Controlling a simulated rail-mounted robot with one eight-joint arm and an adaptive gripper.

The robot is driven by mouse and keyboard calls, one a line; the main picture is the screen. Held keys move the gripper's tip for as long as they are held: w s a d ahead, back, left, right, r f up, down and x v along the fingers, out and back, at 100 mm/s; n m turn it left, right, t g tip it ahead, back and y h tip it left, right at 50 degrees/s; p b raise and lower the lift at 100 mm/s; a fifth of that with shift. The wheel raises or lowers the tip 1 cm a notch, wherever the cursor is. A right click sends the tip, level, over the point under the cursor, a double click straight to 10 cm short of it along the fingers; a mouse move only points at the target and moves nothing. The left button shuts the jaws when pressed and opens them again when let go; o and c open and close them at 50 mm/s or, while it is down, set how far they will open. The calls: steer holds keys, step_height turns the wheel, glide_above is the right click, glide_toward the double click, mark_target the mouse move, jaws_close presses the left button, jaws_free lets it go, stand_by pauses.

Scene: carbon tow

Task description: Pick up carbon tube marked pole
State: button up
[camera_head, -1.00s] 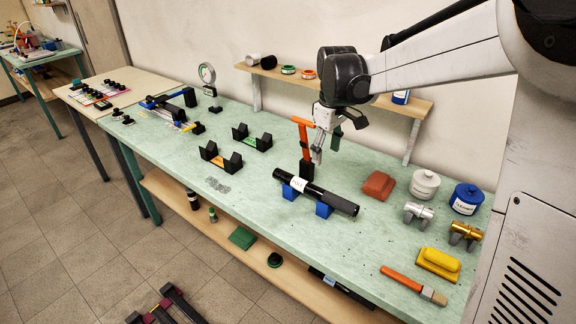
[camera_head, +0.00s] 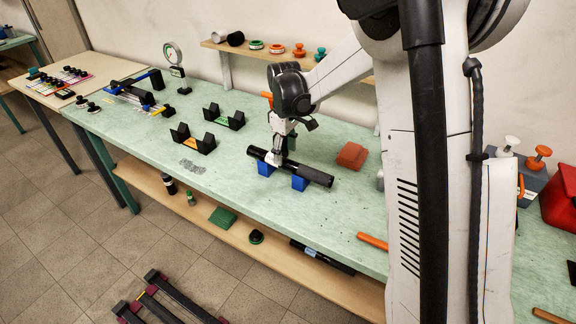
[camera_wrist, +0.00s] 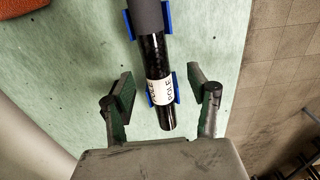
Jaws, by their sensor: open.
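The black carbon tube (camera_head: 316,175) lies across two blue supports (camera_head: 300,183) on the green bench. In the wrist view the tube (camera_wrist: 151,50) carries a white label (camera_wrist: 160,92) reading POLE near its lower end. My gripper (camera_head: 277,160) is at the labelled end of the tube in the head view and partly covers it. In the wrist view my gripper (camera_wrist: 163,107) is open, with one finger to each side of the labelled part. Gaps show between both fingers and the tube. I cannot tell how far above the tube the fingertips are.
A red-brown block (camera_head: 351,156) lies right of the tube. Black cradles with orange (camera_head: 193,138) and green (camera_head: 223,117) stripes stand to the left. Another black tube (camera_head: 322,257) lies on the lower shelf (camera_head: 235,231). My arm column hides the bench's right part.

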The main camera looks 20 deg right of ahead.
mark_target(286, 159)
steer(key=f, duration=0.4)
steer(key=shift+w+d, duration=0.2)
steer(key=shift+d, duration=0.05)
steer(key=shift+f, duration=0.6)
steer(key=shift+c, duration=0.4)
jaws_close()
